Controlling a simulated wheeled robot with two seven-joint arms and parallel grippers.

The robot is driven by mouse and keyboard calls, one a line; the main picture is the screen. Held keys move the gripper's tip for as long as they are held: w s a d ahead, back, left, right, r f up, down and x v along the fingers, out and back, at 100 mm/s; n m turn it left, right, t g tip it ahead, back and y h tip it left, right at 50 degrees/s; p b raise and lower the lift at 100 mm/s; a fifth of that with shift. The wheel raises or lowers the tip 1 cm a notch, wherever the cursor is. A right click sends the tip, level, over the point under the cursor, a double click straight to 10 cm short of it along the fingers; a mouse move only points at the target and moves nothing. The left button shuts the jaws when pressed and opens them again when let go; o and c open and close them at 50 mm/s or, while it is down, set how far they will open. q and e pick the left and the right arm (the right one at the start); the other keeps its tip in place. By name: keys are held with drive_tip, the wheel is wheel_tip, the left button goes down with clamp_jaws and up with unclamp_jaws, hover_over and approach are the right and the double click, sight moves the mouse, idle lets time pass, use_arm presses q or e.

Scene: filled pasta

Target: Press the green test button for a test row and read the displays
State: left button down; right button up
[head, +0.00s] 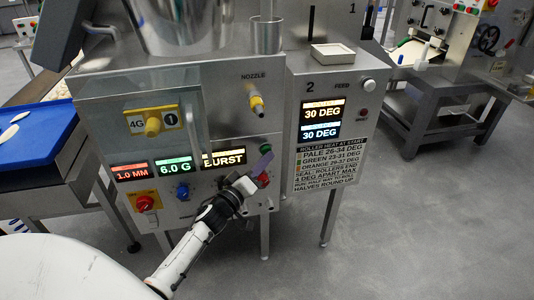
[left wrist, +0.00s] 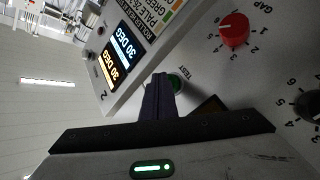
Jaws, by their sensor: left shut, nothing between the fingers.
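The green test button (head: 266,149) is on the front of the steel machine, partly behind my left gripper (head: 262,164). In the left wrist view the green button (left wrist: 177,83), marked TEST, shows just beside the shut fingers (left wrist: 159,92). The fingertips are at or very close to it; I cannot tell if they touch. The displays read 1.0 MM (head: 131,172), 6.0 G (head: 174,167) and BURST (head: 223,159). On the feed box, the upper display (head: 322,112) and lower display (head: 320,132) both read 30 DEG. My right gripper is not in view.
A roller heat chart (head: 327,165) is below the 30 DEG displays. Blue tray (head: 38,139) at left; open floor at right.

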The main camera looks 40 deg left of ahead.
use_arm(q)
drive_tip(key=shift+s+d, duration=0.1)
drive_tip(key=shift+s+d+p, duration=0.45)
drive_tip(key=shift+d+p, duration=0.05)
idle(0.3)
drive_tip(key=s+d+p, duration=0.2)
drive_tip(key=s+d, duration=0.1)
drive_tip(key=shift+s+d, duration=0.15)
drive_tip(key=shift+d, duration=0.25)
idle(0.3)
idle(0.3)
